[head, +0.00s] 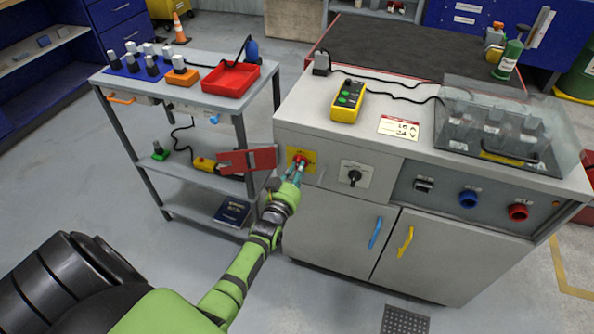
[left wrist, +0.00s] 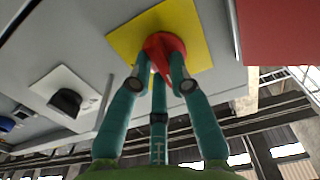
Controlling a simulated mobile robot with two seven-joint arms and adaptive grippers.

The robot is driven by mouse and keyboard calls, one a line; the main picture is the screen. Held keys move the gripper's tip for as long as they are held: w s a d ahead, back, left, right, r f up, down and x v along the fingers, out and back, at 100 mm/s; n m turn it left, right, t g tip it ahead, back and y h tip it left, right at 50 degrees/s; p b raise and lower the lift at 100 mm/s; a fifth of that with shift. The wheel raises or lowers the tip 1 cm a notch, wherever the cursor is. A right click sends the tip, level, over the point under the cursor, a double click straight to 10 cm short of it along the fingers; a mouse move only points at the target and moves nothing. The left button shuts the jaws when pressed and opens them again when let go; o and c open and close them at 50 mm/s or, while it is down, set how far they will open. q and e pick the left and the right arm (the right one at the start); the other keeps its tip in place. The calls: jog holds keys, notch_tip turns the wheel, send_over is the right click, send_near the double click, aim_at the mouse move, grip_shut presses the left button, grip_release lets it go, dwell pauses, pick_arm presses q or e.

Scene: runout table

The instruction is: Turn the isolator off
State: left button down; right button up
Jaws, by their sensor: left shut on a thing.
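The isolator is a red knob (head: 300,159) on a yellow plate (head: 309,154) on the front of the grey cabinet, at its upper left. It also shows in the left wrist view as a red knob (left wrist: 163,47) on a yellow plate (left wrist: 195,22). My left gripper (head: 297,170) reaches up to it, with its teal fingers closed around the knob from both sides. The fingers hide part of the knob, and I cannot read its switch position. My right gripper is not in view.
A red panel (head: 248,160) sticks out just left of the isolator. A black rotary switch (head: 354,175) is to its right. A trolley with a red tray (head: 230,80) stands left.

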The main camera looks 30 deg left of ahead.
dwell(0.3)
pick_arm(q)
jog(key=c, duration=1.1)
grip_release()
jog(key=shift+c, duration=0.2)
jog(key=v, duration=1.2)
jog(key=shift+f, duration=0.1)
